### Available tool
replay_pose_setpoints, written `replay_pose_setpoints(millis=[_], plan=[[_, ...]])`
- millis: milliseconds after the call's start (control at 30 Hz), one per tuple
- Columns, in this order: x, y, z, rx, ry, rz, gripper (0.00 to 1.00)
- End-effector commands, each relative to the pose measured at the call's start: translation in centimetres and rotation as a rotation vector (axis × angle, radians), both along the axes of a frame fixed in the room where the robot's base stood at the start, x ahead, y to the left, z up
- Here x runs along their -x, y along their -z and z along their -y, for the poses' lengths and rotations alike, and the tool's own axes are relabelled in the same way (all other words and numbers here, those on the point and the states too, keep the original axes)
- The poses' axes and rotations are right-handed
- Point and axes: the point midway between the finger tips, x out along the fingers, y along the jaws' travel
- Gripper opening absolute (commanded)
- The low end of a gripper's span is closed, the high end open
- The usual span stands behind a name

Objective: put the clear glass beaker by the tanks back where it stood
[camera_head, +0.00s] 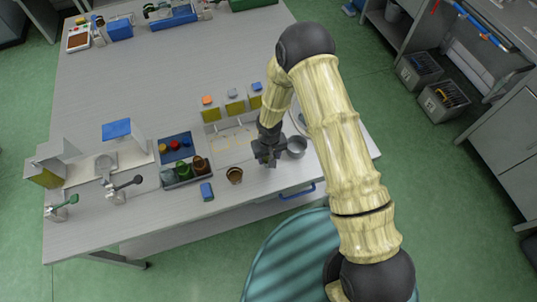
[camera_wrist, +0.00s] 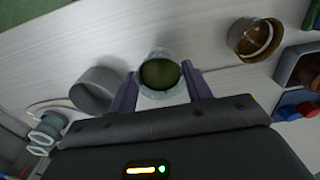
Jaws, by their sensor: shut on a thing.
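My gripper (camera_head: 268,152) is over the front part of the table, pointing down. In the wrist view, my gripper (camera_wrist: 159,78) has its two fingers on either side of a round, pale glassy beaker (camera_wrist: 161,75), shut on it. Its inside looks dark green; I cannot tell whether that is content or the background showing through. In the head view the beaker is hidden by the gripper. Whether its base touches the table is unclear. Several square olive-yellow containers with orange, white and blue caps (camera_head: 211,110) stand in a row behind the gripper.
A grey metal cup (camera_head: 297,147) stands close right of my gripper; a brown cup (camera_head: 234,175) is to its left. The table's front edge is near.

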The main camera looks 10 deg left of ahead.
Motion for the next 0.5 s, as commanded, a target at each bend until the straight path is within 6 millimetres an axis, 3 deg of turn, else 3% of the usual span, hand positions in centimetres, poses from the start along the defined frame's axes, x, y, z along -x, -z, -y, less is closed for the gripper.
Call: replay_pose_setpoints(millis=[200, 500], plan=[[0.0, 2.4, 0.0, 0.000, 0.001, 0.000, 0.32], [0.0, 3.1, 0.0, -0.001, 0.001, 0.001, 0.32]])
